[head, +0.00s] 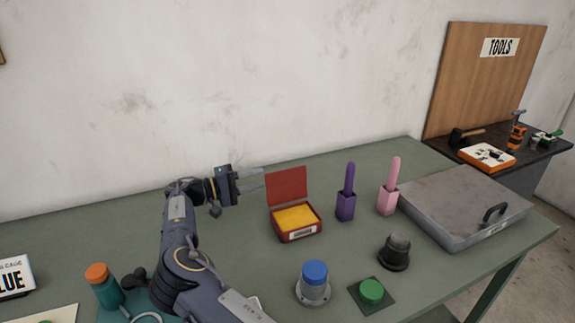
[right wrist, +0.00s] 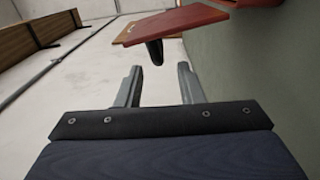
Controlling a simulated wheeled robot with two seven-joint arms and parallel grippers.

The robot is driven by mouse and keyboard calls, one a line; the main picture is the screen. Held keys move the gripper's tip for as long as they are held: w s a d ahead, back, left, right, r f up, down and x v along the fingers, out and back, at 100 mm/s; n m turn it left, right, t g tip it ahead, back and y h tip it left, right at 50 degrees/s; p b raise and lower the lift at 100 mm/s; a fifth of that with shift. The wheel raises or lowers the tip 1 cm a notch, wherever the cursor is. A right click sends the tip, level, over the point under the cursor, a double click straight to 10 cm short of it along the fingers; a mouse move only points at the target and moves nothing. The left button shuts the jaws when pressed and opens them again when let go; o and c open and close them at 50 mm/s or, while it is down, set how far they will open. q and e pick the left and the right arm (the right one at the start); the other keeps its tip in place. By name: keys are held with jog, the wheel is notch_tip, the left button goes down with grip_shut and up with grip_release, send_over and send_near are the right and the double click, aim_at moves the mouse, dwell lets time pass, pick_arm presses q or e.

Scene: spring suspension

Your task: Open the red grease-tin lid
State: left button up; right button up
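The red grease tin (head: 297,234) stands on the green table, with yellow grease (head: 296,216) showing inside. Its red lid (head: 287,187) stands raised, roughly upright, at the back edge of the tin. My right gripper (head: 262,179) is beside the lid on its left, apart from it. In the right wrist view, its two fingers (right wrist: 158,88) are spread with nothing between them. The red lid (right wrist: 175,24) shows just beyond the fingertips, with a dark knob-like piece (right wrist: 155,52) against it. My left gripper is not in view.
A purple holder (head: 346,206) and a pink holder (head: 387,201) stand right of the tin. A metal case (head: 450,198) lies at the right. A blue-topped button (head: 314,274), a green button (head: 371,291) and a black knob (head: 395,252) are in front. A bottle (head: 104,290) stands front left.

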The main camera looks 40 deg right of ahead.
aim_at(280, 173)
jog(key=p+x, duration=0.1)
jog(key=x, duration=0.7)
jog(key=shift+w+d, duration=0.1)
jog(key=shift+w, duration=0.05)
jog(key=shift+c, duration=0.4)
grip_shut()
